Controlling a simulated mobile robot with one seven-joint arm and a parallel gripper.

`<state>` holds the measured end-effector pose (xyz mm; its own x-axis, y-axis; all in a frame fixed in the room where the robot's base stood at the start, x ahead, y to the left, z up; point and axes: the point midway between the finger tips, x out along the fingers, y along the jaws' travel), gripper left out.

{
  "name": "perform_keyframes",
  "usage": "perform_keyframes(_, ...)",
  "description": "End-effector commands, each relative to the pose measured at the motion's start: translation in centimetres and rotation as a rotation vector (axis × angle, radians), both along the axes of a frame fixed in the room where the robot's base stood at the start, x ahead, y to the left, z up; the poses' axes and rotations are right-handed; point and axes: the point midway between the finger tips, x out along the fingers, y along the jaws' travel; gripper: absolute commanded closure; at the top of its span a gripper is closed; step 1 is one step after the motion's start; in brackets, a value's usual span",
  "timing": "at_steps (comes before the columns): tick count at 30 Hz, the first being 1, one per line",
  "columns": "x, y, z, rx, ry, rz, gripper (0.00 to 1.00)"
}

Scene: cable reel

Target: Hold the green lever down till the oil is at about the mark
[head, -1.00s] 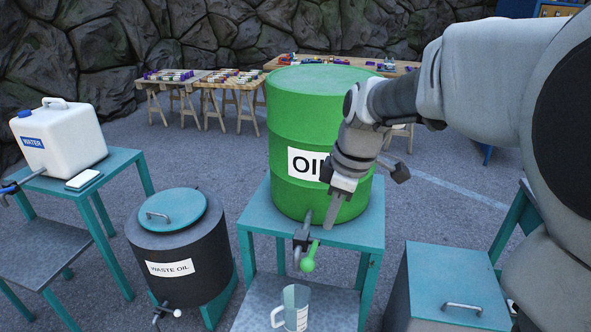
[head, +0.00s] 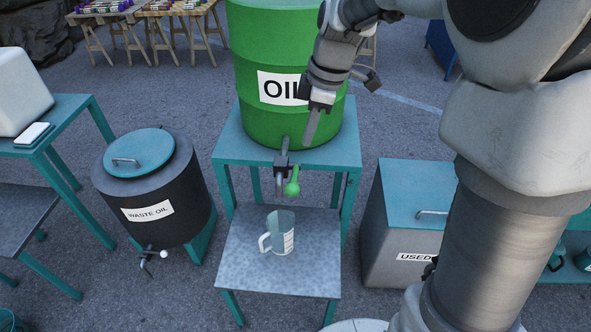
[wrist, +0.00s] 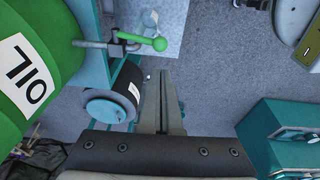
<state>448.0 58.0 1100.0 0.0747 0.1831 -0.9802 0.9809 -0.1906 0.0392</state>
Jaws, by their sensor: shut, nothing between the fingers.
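The green lever (head: 292,188) sticks out from the tap (head: 281,166) at the foot of the green oil drum (head: 275,110). It ends in a round knob and also shows in the wrist view (wrist: 158,44). A clear jug (head: 281,232) with a handle and a marked side stands on the lower shelf under the spout. I cannot make out any oil in it. My gripper (head: 309,140) is shut and empty, pointing down in front of the drum, above and right of the lever and apart from it. Its fingers show in the wrist view (wrist: 163,75).
The drum stands on a teal stand (head: 230,145) with a grey lower shelf (head: 300,270). A waste oil bin (head: 150,190) is at left, a "USED" box (head: 400,220) at right. A white water canister (head: 20,95) stands far left. The space before the tap is free.

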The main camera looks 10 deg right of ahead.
Motion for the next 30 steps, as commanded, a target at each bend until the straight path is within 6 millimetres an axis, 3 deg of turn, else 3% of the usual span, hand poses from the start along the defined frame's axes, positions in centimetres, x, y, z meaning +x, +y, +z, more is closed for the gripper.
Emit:
perform_keyframes(8, 0.1, 0.5, -2.7, 0.0, 0.005, 0.0, 1.0)
perform_keyframes(21, 0.8, 2.1, -11.4, 0.0, 0.004, 0.0, 1.0)
perform_keyframes(30, 1.0, 2.5, -13.7, 0.0, 0.001, -0.002, 1.0)
